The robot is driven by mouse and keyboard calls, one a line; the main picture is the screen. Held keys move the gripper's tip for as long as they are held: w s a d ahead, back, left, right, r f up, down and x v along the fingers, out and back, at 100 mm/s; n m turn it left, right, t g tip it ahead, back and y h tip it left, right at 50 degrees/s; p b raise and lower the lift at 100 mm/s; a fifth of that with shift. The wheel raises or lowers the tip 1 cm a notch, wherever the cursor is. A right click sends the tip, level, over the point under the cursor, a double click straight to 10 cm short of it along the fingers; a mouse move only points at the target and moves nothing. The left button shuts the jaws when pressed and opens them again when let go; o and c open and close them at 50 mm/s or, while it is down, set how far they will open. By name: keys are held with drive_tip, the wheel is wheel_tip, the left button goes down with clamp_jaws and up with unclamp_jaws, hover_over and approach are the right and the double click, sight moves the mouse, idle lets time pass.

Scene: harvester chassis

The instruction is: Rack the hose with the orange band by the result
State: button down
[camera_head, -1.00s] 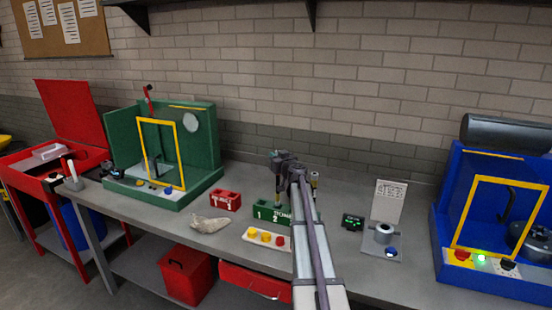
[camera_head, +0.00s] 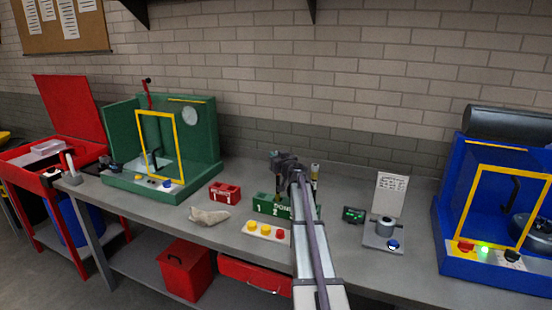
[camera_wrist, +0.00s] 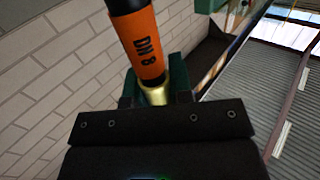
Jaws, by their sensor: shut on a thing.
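My gripper (camera_head: 282,168) is shut on a hose and holds it over the green rack (camera_head: 262,207), which is marked 1 and 2. In the wrist view the hose (camera_wrist: 142,45) is black, with an orange band reading DN 8 and a brass end fitting between the dark green jaws. My gripper and arm partly cover the hose and rack in the head view; I cannot tell whether the lower end is inside a slot. A small red rack (camera_head: 224,193) marked 1 stands left of the green one. The result wording is not legible.
Another upright piece (camera_head: 315,173) stands just right of my gripper. A button panel (camera_head: 265,230) and a tan rag (camera_head: 209,217) lie in front. To the right are a small display (camera_head: 354,215), a grey fixture (camera_head: 383,230) and a blue machine (camera_head: 490,265) with a green light.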

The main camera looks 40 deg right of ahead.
wheel_tip(320, 180, down, 3)
drive_tip(key=b, duration=0.3)
idle(0.5)
drive_tip(key=c, duration=0.9)
unclamp_jaws()
drive_tip(key=shift+c, duration=0.2)
drive_tip(key=v, duration=1)
drive_tip(key=shift+s, duration=0.4)
drive_tip(key=shift+a, duration=0.1)
